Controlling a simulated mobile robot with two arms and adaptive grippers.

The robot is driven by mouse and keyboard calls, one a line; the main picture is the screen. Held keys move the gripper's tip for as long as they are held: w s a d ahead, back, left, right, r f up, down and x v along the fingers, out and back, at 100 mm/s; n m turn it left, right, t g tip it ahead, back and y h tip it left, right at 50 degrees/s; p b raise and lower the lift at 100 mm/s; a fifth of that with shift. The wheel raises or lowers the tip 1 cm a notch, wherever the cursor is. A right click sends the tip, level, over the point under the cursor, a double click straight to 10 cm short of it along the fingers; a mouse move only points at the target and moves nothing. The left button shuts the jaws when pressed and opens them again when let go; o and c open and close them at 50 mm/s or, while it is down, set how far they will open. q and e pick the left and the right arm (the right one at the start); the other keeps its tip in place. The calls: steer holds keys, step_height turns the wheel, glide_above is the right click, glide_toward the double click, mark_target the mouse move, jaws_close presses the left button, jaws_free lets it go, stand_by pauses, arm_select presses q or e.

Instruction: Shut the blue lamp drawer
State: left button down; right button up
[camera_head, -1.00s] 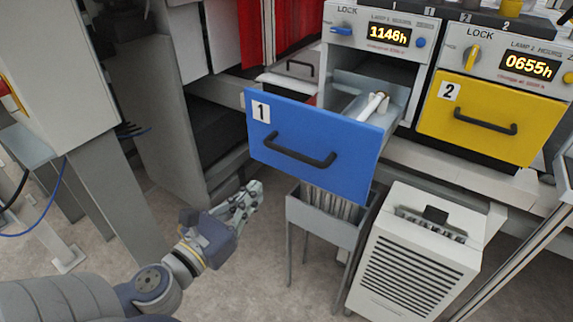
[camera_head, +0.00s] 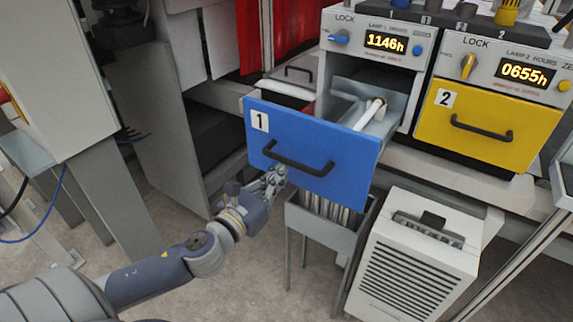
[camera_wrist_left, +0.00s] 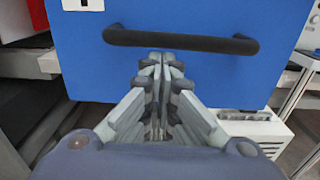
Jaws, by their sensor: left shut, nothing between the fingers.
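The blue lamp drawer (camera_head: 325,150), marked 1, is pulled out of its housing, with a white lamp tube (camera_head: 371,114) lying inside. Its black bar handle (camera_head: 298,161) is on the front face. My left gripper (camera_head: 277,176) is shut and empty, in front of the lower left part of the drawer front. In the left wrist view the shut fingertips (camera_wrist_left: 158,60) point at the blue front (camera_wrist_left: 200,75), just below the black handle (camera_wrist_left: 181,40). I cannot tell whether they touch it. My right gripper is not in view.
The yellow drawer (camera_head: 487,124), marked 2, is closed to the right. A grey metal bin (camera_head: 325,228) on legs stands below the blue drawer, beside a white slatted unit (camera_head: 415,262). A grey cabinet (camera_head: 50,75) stands at the left.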

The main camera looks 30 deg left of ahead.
arm_select(q)
steer(key=shift+w+p, duration=0.45)
steer(key=shift+w, duration=1.35)
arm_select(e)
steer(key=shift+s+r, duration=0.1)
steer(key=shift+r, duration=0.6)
arm_select(q)
steer(key=shift+w, duration=0.1)
